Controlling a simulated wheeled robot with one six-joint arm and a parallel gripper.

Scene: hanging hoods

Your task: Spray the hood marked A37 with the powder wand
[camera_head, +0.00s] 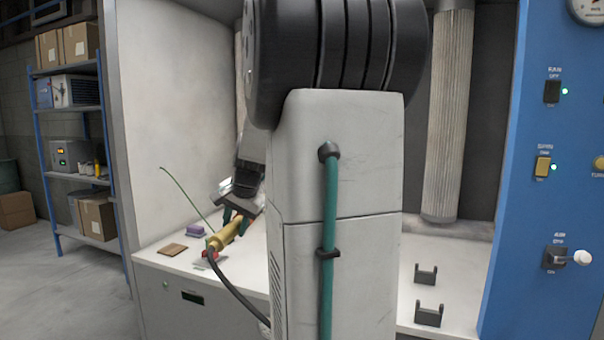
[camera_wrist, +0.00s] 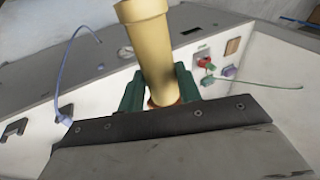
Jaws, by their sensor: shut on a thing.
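The powder wand (camera_head: 229,233) is a yellow-gold tube with a dark hose (camera_head: 235,287) running from its lower end. My gripper (camera_head: 240,213) is shut on it, low over the left of the white bench in the booth. In the wrist view the wand (camera_wrist: 150,52) stands up between the two green fingers of my gripper (camera_wrist: 160,92). No hood and no A37 mark shows in either view. My own arm hides the middle of the booth in the head view.
Small red (camera_head: 210,255), purple (camera_head: 196,230) and brown (camera_head: 172,249) pieces lie on the bench by the wand. Two dark cradles (camera_head: 426,273) stand empty on the right. A pleated filter (camera_head: 447,120) hangs behind. A blue switch panel (camera_head: 545,210) borders the right.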

